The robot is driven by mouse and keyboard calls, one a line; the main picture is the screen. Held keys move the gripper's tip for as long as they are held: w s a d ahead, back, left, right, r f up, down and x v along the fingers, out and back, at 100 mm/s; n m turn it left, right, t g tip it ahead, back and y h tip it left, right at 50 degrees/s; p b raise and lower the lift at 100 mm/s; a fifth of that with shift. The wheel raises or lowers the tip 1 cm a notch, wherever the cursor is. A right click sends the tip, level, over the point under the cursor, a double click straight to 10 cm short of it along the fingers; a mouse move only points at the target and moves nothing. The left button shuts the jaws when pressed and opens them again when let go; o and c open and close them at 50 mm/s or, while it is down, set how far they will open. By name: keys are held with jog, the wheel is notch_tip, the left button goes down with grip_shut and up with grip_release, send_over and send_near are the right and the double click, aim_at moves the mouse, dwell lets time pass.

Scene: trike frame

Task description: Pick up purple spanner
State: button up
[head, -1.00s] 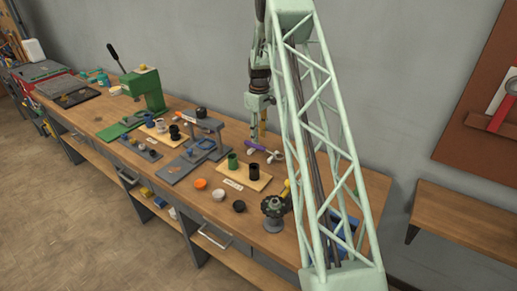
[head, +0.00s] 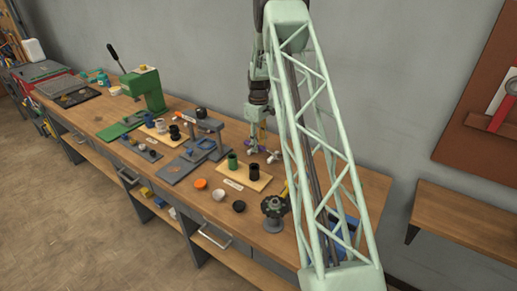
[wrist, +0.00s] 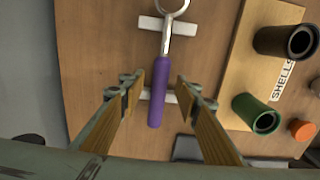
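The purple spanner (wrist: 159,80) has a purple handle and a metal ring end at the top of the wrist view. It rests across two pale cross-bars on the wooden bench. My gripper (wrist: 160,88) is open, with one wooden-coloured finger on each side of the purple handle and a gap on both sides. In the head view my gripper (head: 254,139) is low over the bench and hides much of the spanner.
To the right in the wrist view lies a wooden board marked "SHELLS" (wrist: 285,80), with a green cup (wrist: 255,114) and a black cup (wrist: 287,42). An orange piece (wrist: 302,130) is beside it. Bare bench (wrist: 95,50) lies left of the spanner.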

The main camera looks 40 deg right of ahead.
jog(key=shift+f, duration=0.25)
dwell(0.4)
grip_shut()
